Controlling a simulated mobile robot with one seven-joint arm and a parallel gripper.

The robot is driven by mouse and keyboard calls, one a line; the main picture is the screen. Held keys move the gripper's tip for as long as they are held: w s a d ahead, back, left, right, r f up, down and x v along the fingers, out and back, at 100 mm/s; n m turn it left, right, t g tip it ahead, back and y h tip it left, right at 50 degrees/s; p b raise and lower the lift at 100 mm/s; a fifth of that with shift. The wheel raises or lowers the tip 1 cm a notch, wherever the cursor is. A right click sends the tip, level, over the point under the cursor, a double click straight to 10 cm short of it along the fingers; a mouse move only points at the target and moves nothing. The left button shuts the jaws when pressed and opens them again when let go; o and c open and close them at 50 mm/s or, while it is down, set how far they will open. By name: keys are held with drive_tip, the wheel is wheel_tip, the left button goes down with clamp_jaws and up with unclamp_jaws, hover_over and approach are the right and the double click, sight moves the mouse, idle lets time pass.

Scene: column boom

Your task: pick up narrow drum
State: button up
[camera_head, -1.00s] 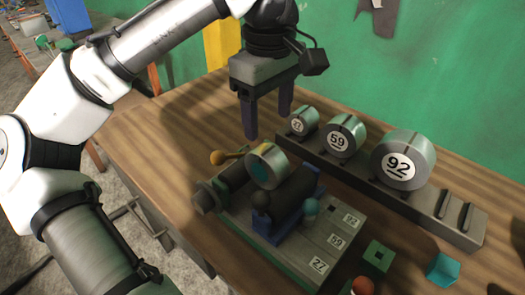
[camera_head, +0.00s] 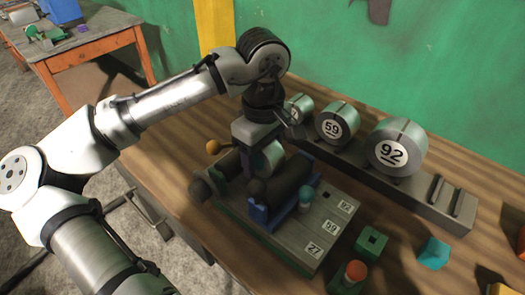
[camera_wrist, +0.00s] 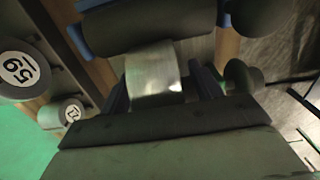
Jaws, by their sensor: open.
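A short silver drum (camera_wrist: 153,72) rests on the dark rollers of a fixture on the workbench. My gripper (camera_head: 262,168) is lowered over it in the head view and hides much of it there. In the wrist view the open fingers of my gripper (camera_wrist: 162,90) stand on either side of the silver drum, with no clear grip on it. Three other drums stand on a rack: the smallest (camera_head: 298,106), partly hidden by my wrist, the middle one marked 59 (camera_head: 335,124), and the largest marked 92 (camera_head: 396,148).
The fixture base (camera_head: 318,228) carries plates marked 92, 59 and 27. The slotted rack (camera_head: 432,203) runs along the back. Green (camera_head: 371,242) and teal (camera_head: 433,252) blocks lie to the right. A green wall stands behind.

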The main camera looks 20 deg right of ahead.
drive_tip(key=shift+f, duration=0.3)
drive_tip(key=c, duration=1.1)
drive_tip(key=shift+c, duration=0.3)
drive_tip(key=shift+r, duration=0.15)
